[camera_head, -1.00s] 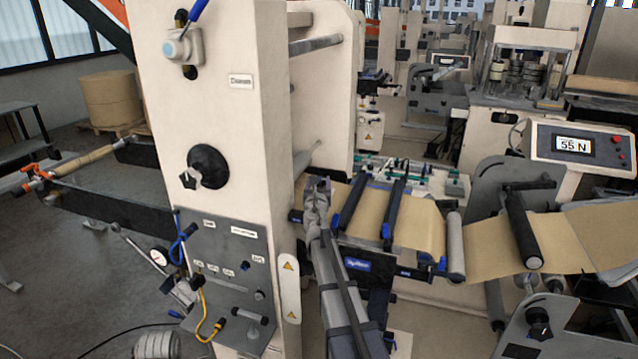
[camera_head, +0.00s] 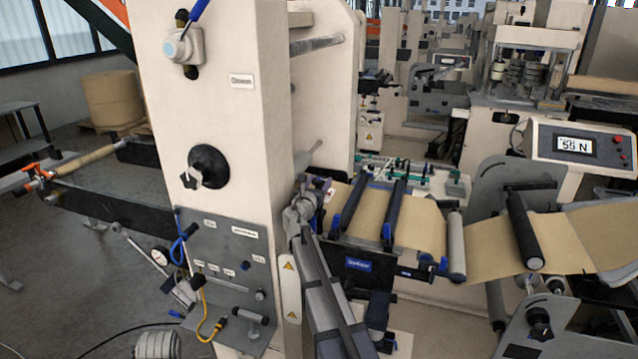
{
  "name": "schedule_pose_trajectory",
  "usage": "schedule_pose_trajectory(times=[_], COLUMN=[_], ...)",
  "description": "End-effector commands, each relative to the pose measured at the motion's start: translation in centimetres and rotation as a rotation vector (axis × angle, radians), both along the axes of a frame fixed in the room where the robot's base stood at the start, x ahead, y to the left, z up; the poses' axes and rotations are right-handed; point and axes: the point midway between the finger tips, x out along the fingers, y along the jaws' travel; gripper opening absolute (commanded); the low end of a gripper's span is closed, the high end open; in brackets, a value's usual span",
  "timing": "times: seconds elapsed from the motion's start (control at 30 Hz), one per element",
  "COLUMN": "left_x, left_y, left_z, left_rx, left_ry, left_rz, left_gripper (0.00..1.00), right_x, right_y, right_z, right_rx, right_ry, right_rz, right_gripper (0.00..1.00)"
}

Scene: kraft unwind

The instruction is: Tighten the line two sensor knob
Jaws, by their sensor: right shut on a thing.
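My right arm comes up from the bottom middle. Its gripper (camera_head: 320,184) is at the left end of the web guide (camera_head: 372,262), beside the tan machine column. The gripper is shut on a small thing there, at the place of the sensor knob. The fingers and wrist hide the knob, so its shape and how it sits cannot be seen. My left gripper is not in view.
The tan column (camera_head: 215,110) with a black knob (camera_head: 208,166) and a grey valve panel (camera_head: 225,265) stands close left of my right arm. Kraft web (camera_head: 420,230) runs over dark rollers to the right. A tension display (camera_head: 575,145) reads 55 N.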

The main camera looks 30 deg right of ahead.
Motion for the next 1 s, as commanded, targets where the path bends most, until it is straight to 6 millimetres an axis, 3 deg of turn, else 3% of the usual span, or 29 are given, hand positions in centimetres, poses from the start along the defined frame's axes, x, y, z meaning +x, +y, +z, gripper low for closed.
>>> schedule_pose_trajectory(times=[0.03,0.3,0.67,1.0], left_x=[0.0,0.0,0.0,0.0], left_y=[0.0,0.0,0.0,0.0], left_z=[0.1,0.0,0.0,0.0], left_rx=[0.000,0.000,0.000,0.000], left_ry=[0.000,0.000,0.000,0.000], left_rz=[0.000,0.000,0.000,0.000], left_gripper=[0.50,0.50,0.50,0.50], right_x=[0.1,0.1,-0.3,-3.5], right_y=[0.0,0.0,0.3,3.6], right_z=[0.1,0.1,0.0,0.0], right_rx=[-0.006,-0.004,-0.001,-0.002], right_ry=[0.002,0.001,0.000,0.001], right_rz=[0.002,0.002,0.002,0.003], right_gripper=[0.62,0.92,0.92,0.92])
